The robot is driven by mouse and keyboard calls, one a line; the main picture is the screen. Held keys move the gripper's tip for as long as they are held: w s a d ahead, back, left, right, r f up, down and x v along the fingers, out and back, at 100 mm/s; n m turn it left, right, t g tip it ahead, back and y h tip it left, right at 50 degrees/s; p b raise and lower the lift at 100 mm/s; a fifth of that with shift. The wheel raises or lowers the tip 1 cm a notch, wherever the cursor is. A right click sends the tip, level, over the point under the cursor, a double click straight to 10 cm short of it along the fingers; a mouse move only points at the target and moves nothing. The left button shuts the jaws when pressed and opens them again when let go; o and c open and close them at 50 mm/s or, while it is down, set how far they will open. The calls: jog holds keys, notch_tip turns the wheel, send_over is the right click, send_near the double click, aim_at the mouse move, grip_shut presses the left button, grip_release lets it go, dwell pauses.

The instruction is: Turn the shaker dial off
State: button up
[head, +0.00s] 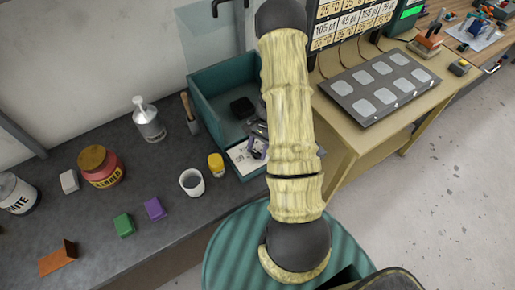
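A teal open-topped box (207,85) stands on the dark bench left of my arm. A white panel (238,158) with a small purple-and-dark part (257,148) is at its front; this may be the shaker's dial, but it is too small and too covered by my arm to be sure or to read its setting. My arm rises through the middle of the view and covers the box's right side. A grey shape beside the arm at the box cannot be identified. My gripper cannot be made out.
A panel with several pads (378,88) lies right. Floor at right is clear.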

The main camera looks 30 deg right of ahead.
jog(key=shift+w+n, duration=0.1)
jog(key=shift+n, duration=0.4)
jog(key=n+g+h+b, duration=0.1)
jog(key=n, duration=0.2)
jog(key=shift+w, duration=0.1)
jog(key=n+g+h, duration=0.1)
jog(key=n, duration=0.3)
jog(key=shift+a+n+b, duration=0.15)
jog(key=shift+n+b, duration=0.2)
jog(key=shift+n, duration=0.05)
jog(key=shift+w+r, duration=0.1)
jog(key=o, duration=1)
jog(key=b+v, duration=0.1)
jog(key=v, duration=0.4)
jog(key=b+v, duration=0.1)
jog(key=v, duration=0.5)
jog(key=b+v, duration=0.1)
jog(key=v, duration=0.5)
jog(key=shift+w+a+r+b, duration=0.1)
jog(key=shift+w+a+b, duration=0.2)
